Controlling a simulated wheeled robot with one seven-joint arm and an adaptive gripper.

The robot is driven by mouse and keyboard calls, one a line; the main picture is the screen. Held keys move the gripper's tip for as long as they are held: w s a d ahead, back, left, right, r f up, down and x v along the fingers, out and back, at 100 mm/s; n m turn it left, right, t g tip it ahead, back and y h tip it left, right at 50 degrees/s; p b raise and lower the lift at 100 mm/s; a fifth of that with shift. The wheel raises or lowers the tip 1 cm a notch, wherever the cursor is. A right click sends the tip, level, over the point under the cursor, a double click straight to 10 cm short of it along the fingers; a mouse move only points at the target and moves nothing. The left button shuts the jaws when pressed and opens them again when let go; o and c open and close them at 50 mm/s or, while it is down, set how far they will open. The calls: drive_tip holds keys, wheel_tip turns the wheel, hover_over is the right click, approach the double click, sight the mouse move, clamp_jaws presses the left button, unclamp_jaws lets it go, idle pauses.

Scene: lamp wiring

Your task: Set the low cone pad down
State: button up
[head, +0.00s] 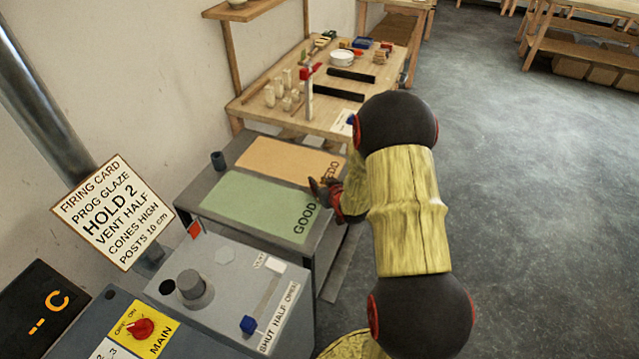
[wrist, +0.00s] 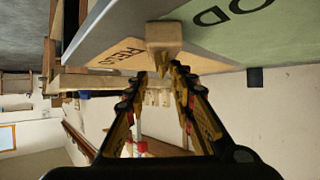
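A small tan block, which I take to be the low cone pad (wrist: 163,36), sits between the fingertips of my gripper (wrist: 162,70) in the wrist view. The fingers close in on its two sides. In the head view my gripper (head: 324,192) is over the right edge of the grey stand, near the border of the green GOOD mat (head: 250,203) and the orange REDO mat (head: 285,160). The pad cannot be made out there. Both mats look empty. Whether the pad touches the stand cannot be told.
A dark cup (head: 218,160) stands at the stand's back left. In front is the grey kiln top (head: 225,262) with a round plug (head: 193,288) and a blue slider knob (head: 249,324). A wooden table (head: 255,108) with tools and pale pieces stands behind.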

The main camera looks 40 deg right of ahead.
drive_tip(key=shift+s+r, duration=0.15)
drive_tip(key=shift+r, duration=0.1)
drive_tip(key=p+v, duration=0.3)
drive_tip(key=v, duration=0.9)
drive_tip(key=s+a+r+n+g, duration=0.1)
drive_tip(key=a+r+g, duration=0.1)
drive_tip(key=a+r, duration=0.45)
drive_tip(key=s+a+r+g, duration=0.1)
drive_tip(key=a+r, duration=0.3)
drive_tip(key=r, duration=0.5)
drive_tip(key=s+a+r+n+g+y, duration=0.1)
drive_tip(key=s+a+r, duration=0.3)
drive_tip(key=s+a, duration=0.4)
drive_tip(key=s+a+r+n+g+y, duration=0.1)
drive_tip(key=s+a+r, duration=0.3)
drive_tip(key=s+a, duration=0.4)
drive_tip(key=s+g+y, duration=0.1)
drive_tip(key=s, duration=0.1)
drive_tip(key=shift+s+r, duration=0.3)
drive_tip(key=shift+r, duration=0.05)
